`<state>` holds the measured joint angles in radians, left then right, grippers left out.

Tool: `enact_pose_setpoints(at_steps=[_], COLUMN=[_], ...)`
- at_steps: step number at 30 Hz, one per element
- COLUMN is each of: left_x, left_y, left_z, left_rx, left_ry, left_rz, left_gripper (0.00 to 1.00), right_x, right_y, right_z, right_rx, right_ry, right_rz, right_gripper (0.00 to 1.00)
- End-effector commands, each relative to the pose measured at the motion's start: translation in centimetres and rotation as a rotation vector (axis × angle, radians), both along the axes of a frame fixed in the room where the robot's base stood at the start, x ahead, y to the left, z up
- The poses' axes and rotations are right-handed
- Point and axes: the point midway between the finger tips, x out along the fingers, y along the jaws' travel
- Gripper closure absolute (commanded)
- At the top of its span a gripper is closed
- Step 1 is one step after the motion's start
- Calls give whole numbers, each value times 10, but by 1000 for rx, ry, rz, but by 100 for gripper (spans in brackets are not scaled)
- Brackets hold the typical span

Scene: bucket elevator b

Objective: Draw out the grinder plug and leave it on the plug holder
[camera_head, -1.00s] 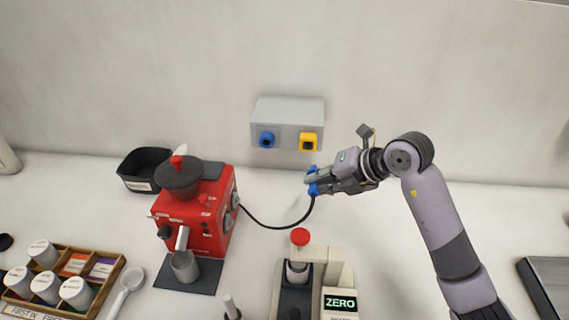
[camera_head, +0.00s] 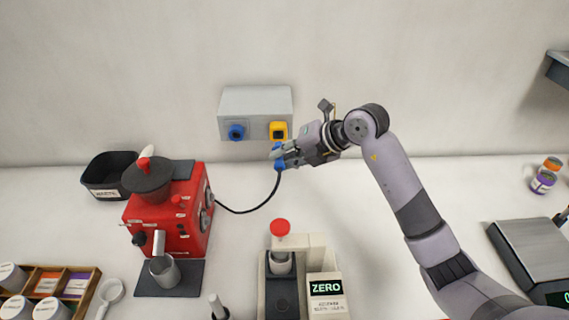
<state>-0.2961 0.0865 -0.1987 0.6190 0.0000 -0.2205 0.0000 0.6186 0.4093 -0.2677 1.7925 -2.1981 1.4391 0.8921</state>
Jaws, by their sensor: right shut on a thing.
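The blue grinder plug (camera_head: 280,164) is in my right gripper (camera_head: 282,157), which is shut on it. A black cord runs from the plug to the red grinder (camera_head: 168,218) on the left. The plug shows just below the yellow-framed fitting (camera_head: 278,131) on the grey wall box (camera_head: 256,112). I cannot tell whether they touch. A blue fitting (camera_head: 236,132) is to the left on the same box, with no plug in it. No part is labelled as the plug holder, so I cannot tell which it is. My left gripper is out of view.
A black bin (camera_head: 103,184) stands behind the grinder. A white device (camera_head: 324,270) with a red knob and a ZERO display stands in front of the gripper. A scale (camera_head: 540,250) lies at the right. The counter between them is mostly clear.

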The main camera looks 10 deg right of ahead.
Motion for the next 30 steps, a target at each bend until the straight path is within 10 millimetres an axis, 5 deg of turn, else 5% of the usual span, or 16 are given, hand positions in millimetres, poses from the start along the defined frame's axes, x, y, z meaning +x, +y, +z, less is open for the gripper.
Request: enact_pose_setpoints(at_steps=[10, 30], left_x=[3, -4], left_y=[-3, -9], left_z=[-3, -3], left_rx=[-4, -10], left_ry=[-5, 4], left_rz=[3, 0], left_gripper=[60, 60], right_x=[23, 26], right_y=[-4, -5], right_z=[0, 1], right_rx=[1, -1], right_ry=[0, -1], right_rz=[0, 1], right_gripper=[100, 100])
